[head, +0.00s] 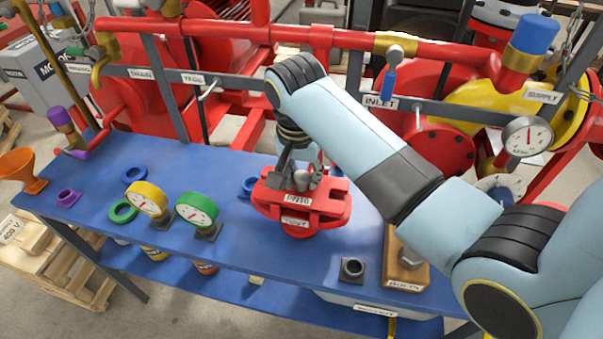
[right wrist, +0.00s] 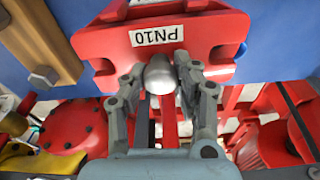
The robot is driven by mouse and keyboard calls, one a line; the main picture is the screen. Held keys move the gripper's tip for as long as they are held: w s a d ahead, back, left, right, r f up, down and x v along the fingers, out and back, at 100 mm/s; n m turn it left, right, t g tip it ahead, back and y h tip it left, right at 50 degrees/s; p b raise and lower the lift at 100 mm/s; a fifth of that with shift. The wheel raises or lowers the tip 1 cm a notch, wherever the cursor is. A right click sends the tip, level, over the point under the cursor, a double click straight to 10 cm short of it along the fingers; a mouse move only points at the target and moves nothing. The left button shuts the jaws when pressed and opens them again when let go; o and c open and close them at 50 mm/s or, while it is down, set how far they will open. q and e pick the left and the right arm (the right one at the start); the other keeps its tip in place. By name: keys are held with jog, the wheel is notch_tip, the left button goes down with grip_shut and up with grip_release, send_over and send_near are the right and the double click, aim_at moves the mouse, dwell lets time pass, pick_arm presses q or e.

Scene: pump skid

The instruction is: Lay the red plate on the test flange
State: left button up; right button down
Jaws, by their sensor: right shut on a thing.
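The red plate (head: 330,203), labelled PN10, is level over a red round base with a label, which looks like the test flange (head: 300,234). The plate hides most of that flange, and I cannot tell whether the two touch. My right gripper (head: 294,180) comes down from above and is shut on the silver knob on top of the plate. In the right wrist view the plate (right wrist: 112,42) fills the top, with the gripper's fingers (right wrist: 160,76) on both sides of the knob. My left gripper is not in view.
The blue bench (head: 200,245) carries a yellow gauge (head: 147,199), a green gauge (head: 196,209), blue and green rings, a purple part and an orange funnel (head: 20,167) to the left. A wooden block (head: 404,258) with a nut and a dark socket (head: 352,269) stand right of the plate. Red pipes run behind.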

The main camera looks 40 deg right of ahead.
jog(key=c, duration=0.9)
grip_release()
jog(key=r, duration=0.8)
jog(key=s+a+r, duration=0.1)
jog(key=r, duration=0.3)
jog(key=shift+a, duration=0.1)
